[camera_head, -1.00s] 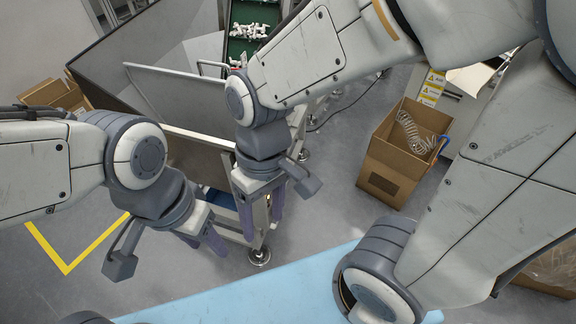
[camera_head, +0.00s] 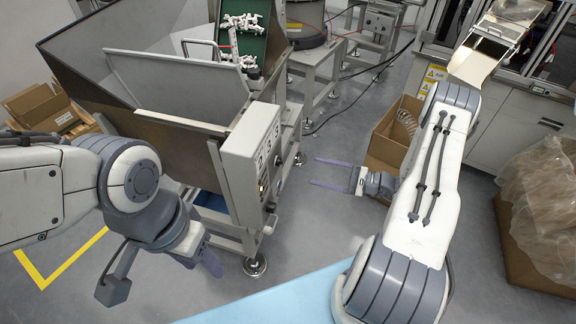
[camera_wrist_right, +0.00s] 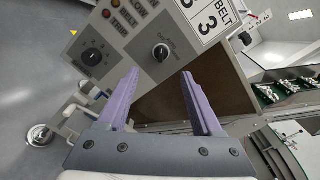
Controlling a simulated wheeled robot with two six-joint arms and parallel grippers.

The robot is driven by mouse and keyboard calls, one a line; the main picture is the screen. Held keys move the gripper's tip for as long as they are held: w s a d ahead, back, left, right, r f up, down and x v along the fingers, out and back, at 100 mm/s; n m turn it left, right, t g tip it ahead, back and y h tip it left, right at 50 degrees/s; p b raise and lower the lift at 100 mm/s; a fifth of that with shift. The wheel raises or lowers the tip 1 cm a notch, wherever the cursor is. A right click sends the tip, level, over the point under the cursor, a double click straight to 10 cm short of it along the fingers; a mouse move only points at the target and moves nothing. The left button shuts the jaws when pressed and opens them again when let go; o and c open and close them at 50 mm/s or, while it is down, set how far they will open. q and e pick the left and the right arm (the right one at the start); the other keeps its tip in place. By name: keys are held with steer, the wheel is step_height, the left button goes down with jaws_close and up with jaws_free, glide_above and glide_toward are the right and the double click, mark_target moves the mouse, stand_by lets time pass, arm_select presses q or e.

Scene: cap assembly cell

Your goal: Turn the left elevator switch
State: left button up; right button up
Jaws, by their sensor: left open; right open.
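A light grey control box (camera_head: 250,150) stands on the hopper's frame, with number labels on its front. In the right wrist view its panel (camera_wrist_right: 128,45) carries a black rotary switch (camera_wrist_right: 162,52) near the middle and another dark knob (camera_wrist_right: 92,57) further left. I cannot read which one is the elevator switch. My right gripper (camera_head: 314,172) is open and empty, pointing left toward the box with a gap. Its spread purple fingers (camera_wrist_right: 160,78) frame the space below the middle switch. My left gripper (camera_head: 210,264) is open and low, left of the box.
A metal hopper (camera_head: 165,75) and a green conveyor (camera_head: 243,42) with white parts stand behind. A cardboard box (camera_head: 385,150) is behind my right forearm. A plastic-wrapped box (camera_head: 540,230) is at right. Floor between the control box and my right arm is clear.

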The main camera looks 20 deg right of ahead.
mark_target(284, 163)
steer(key=p+x, duration=0.2)
steer(key=x, duration=0.8)
steer(key=shift+w, duration=0.15)
jaws_close()
